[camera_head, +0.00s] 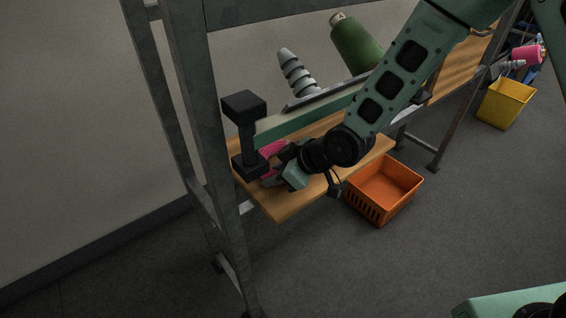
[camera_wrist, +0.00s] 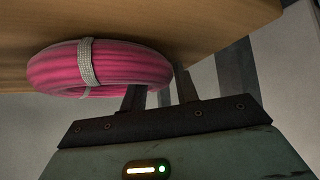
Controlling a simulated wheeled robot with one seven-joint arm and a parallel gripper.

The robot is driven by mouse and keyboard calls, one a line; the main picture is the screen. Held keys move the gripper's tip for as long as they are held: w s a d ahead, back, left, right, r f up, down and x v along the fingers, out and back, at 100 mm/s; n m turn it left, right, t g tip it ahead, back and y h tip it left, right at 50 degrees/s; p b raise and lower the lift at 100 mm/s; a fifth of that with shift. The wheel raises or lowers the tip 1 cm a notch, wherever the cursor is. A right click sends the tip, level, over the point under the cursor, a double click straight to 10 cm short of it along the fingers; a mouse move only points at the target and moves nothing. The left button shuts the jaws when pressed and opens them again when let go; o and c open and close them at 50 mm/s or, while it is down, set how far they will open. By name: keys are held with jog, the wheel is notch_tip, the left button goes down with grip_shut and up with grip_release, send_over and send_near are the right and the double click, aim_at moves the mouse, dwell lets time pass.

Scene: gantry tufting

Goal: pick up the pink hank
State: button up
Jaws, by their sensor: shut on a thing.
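The pink hank (camera_wrist: 95,68) is a coil of pink yarn bound with a pale grey tie. It lies by the wooden shelf board (camera_wrist: 215,22) in the wrist view. My gripper (camera_wrist: 160,85) is shut on the right side of the hank, its fingers at the coil's edge. In the head view the hank (camera_head: 272,149) shows only partly, beside the dark block-shaped post. My gripper (camera_head: 278,166) and wrist hide much of it. I cannot tell whether the hank touches the board.
A black post with a block top (camera_head: 245,108) stands close left of my gripper. A green cone (camera_head: 357,45) and a grey ribbed cone (camera_head: 297,72) stand behind. An orange basket (camera_head: 384,190) and a yellow bin (camera_head: 506,103) are on the floor. A metal upright (camera_head: 212,150) stands left.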

jog(key=shift+r, duration=0.1)
jog(key=shift+r, duration=0.6)
notch_tip(320, 180, up, 2)
jog(key=shift+r, duration=0.15)
jog(key=s+d+p, duration=0.4)
jog(key=d+p, duration=0.1)
jog(key=d, duration=0.2)
jog(key=s+d+p, duration=0.5)
jog(key=d+p, duration=0.1)
jog(key=d, duration=0.2)
jog(key=shift+d, duration=0.3)
dwell(0.4)
